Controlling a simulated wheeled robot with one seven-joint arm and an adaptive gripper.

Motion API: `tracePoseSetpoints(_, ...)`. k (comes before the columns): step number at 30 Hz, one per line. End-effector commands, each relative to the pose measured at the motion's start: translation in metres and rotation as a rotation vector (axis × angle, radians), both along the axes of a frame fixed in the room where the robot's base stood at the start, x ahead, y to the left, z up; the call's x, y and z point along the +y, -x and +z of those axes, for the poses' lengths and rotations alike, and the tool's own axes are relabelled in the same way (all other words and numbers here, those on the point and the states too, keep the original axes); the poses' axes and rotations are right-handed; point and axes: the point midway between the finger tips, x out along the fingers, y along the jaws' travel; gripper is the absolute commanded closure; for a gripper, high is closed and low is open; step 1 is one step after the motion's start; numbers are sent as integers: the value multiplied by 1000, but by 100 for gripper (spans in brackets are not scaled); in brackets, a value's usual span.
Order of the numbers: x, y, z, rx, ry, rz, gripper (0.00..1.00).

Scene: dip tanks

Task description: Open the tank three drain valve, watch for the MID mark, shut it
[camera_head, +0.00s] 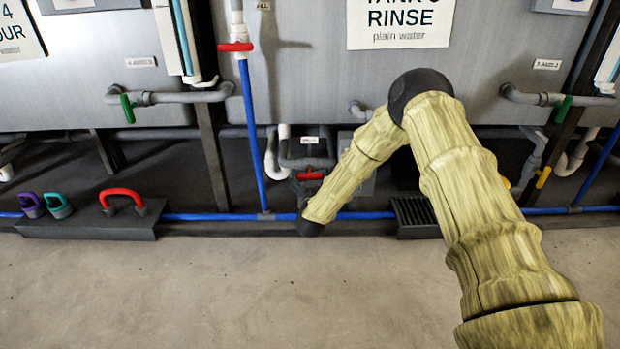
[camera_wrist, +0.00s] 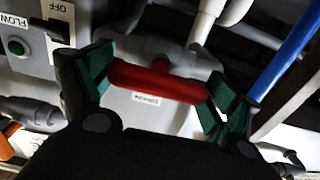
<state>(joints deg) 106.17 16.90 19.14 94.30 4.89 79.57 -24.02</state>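The tank three drain valve's red handle (camera_wrist: 158,80) lies between the two green-padded fingers of my gripper (camera_wrist: 160,84) in the wrist view. The fingers meet its two ends, with no clear gap at either side. The handle lies crosswise in the picture, tilted down to the right. In the head view the red handle (camera_head: 311,174) shows low under the tank, left of my forearm; my gripper is mostly hidden there. The TANK 3 RINSE sign (camera_head: 402,25) is on the grey tank front, its top cut off. No MID mark is readable.
A blue pipe (camera_wrist: 285,60) rises at right. Another red valve (camera_head: 235,47) is higher up. A drain grate (camera_head: 416,213) lies below; floor in front is clear.

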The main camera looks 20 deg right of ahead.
Motion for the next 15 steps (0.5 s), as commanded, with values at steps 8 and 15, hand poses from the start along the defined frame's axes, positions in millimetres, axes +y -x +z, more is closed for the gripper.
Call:
tracePoseSetpoints(8,0,0,0,-3,-11,-1,35)
tracePoseSetpoints(15,-1,1,2,-27,-96,-1,35)
